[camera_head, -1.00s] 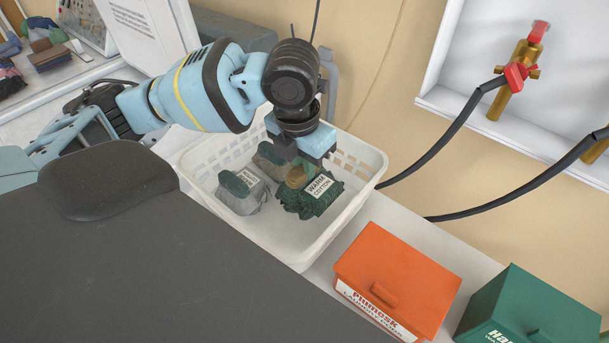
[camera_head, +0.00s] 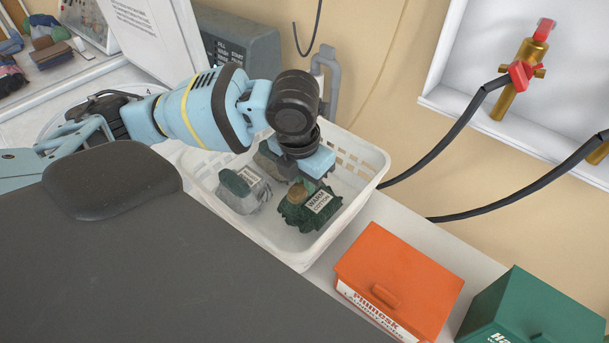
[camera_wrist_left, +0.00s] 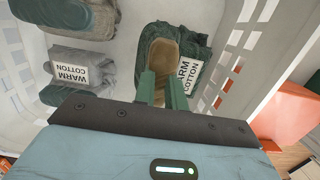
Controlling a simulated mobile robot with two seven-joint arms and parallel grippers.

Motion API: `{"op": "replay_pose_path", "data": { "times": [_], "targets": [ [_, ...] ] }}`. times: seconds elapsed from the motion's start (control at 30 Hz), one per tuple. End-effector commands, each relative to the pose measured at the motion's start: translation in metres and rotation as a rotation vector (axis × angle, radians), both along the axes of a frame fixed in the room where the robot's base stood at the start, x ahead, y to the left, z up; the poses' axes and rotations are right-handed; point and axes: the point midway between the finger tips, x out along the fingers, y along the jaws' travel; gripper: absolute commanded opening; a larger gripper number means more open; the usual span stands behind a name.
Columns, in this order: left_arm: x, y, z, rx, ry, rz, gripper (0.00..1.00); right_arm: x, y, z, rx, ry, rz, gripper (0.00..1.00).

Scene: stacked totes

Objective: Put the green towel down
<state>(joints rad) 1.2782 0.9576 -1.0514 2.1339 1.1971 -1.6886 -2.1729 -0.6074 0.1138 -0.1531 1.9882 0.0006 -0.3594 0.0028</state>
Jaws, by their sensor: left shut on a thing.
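The green towel (camera_head: 296,213) is a dark green folded bundle with a white "WARM COTTON" label. It is inside the white basket (camera_head: 357,163), in its right part in the head view. My left gripper (camera_head: 306,181) is over it and shut on it; its fingertips are partly hidden in the head view. In the left wrist view the fingers (camera_wrist_left: 162,88) reach onto the near part of the green towel (camera_wrist_left: 196,52), beside its label and a tan patch. I cannot tell whether the towel touches the basket floor. My right gripper is not in view.
A grey towel (camera_head: 252,197) with a green patch lies in the basket to the left, and another bundle (camera_head: 268,163) lies behind. An orange box (camera_head: 400,275) and a green box (camera_head: 535,310) stand right of the basket. A black hose (camera_head: 440,150) runs behind it.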

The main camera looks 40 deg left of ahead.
Motion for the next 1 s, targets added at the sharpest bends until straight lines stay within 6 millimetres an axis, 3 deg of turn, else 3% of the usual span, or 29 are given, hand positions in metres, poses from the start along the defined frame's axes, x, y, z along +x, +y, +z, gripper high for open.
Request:
{"op": "replay_pose_path", "data": {
  "times": [0.07, 0.1, 0.23, 0.67, 1.0],
  "targets": [
    [0.0, 0.0, 0.001, -0.001, -0.002, 0.0, 0.0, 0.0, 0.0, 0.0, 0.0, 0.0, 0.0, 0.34],
    [0.0, 0.0, 0.0, 0.0, -0.001, 0.0, 0.16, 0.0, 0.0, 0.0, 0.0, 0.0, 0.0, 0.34],
    [0.0, 0.0, 0.0, 0.0, -0.001, 0.0, 0.33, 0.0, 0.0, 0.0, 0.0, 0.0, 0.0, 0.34],
    [0.001, 0.0, 0.01, -0.001, -0.003, 0.001, 0.34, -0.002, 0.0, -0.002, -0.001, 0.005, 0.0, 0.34],
    [-0.006, 0.0, 0.077, -0.002, -0.009, -0.001, 0.34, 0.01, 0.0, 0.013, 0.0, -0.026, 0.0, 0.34]
  ]
}}
